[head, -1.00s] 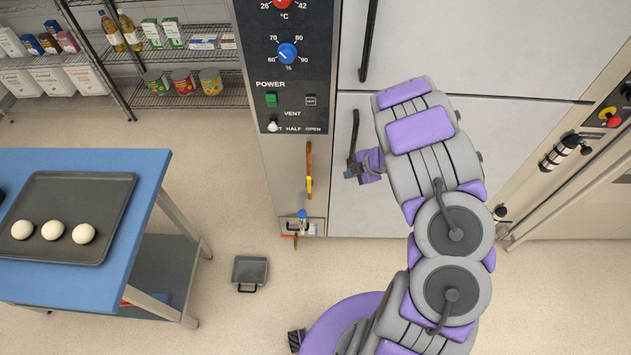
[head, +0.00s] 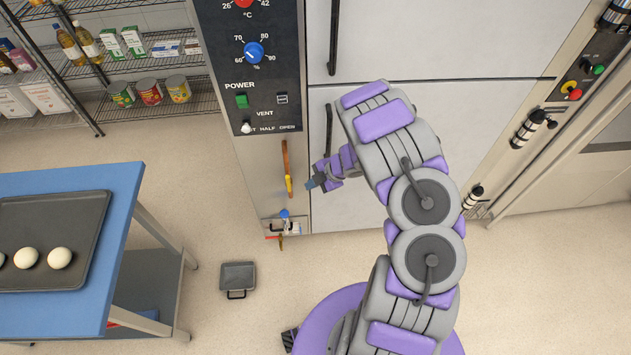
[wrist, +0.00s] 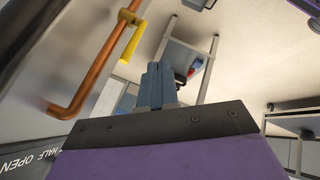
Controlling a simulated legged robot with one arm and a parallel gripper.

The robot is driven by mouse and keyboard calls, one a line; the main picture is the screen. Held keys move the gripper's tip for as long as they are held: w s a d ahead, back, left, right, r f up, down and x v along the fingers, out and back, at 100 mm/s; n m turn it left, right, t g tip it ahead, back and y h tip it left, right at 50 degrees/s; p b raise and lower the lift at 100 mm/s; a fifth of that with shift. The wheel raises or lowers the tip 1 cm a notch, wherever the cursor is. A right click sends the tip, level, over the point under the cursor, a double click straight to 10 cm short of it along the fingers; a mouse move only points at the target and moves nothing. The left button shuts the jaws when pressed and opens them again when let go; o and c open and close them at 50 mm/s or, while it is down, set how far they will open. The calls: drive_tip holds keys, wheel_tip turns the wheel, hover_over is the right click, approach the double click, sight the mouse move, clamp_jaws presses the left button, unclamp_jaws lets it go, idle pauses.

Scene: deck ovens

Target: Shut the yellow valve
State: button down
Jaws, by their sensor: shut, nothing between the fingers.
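The yellow valve (head: 289,184) is a small yellow lever on a vertical copper pipe (head: 285,155), low on the front of the cabinet with the control panel. Its handle lies along the pipe. In the wrist view the yellow handle (wrist: 131,33) shows at the upper left on the copper pipe (wrist: 97,75). My gripper (head: 311,185) is just right of the valve in the head view, with a small gap in the picture. In the wrist view the fingers (wrist: 158,82) are together and empty, pointing past the valve's right side.
A grey pan (head: 238,277) lies on the floor. A blue table (head: 125,200) with a dough tray stands left. A black door handle (head: 329,130) is near my arm.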

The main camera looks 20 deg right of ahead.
sight(289, 183)
drive_tip(key=w+a+f+b, duration=0.1)
drive_tip(key=w+a+f, duration=0.3)
drive_tip(key=w, duration=0.1)
drive_tip(key=shift+w+f+b, duration=0.25)
drive_tip(key=shift+w+b, duration=0.05)
drive_tip(key=shift+a, duration=0.1)
